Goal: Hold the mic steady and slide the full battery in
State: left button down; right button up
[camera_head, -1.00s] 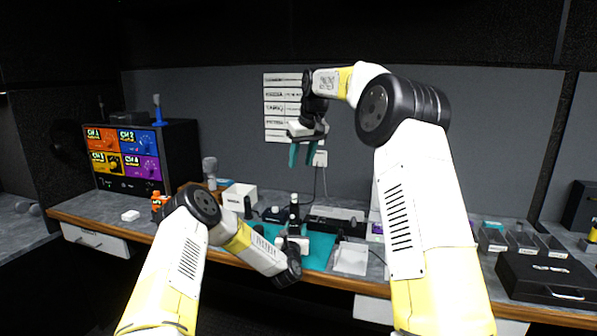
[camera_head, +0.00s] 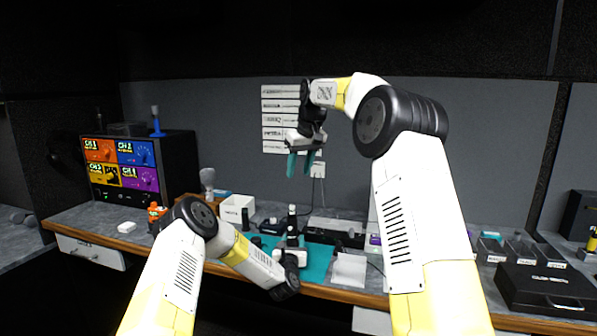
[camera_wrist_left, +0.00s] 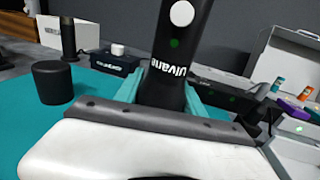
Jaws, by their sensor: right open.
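A black microphone (camera_head: 292,222) stands upright over the teal mat (camera_head: 318,262). In the left wrist view the microphone (camera_wrist_left: 172,58) shows white lettering, a white button and a small green light. My left gripper (camera_head: 291,244) is shut on its body, with teal fingers on both sides in the left wrist view (camera_wrist_left: 163,94). My right gripper (camera_head: 301,164) is open and empty, raised high in front of the wall, well above the bench. Small orange-topped (camera_wrist_left: 279,84) and teal-topped (camera_wrist_left: 306,91) items stand at the right; I cannot tell which is the full battery.
A black cylinder (camera_wrist_left: 53,82) stands left of the microphone on the mat. A white box (camera_head: 237,208) and a small black box (camera_wrist_left: 117,66) are behind. A white holder (camera_head: 349,269) stands at the front edge. A black case (camera_head: 545,287) is far right.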

pick_arm(q)
jog(key=c, duration=0.6)
grip_release()
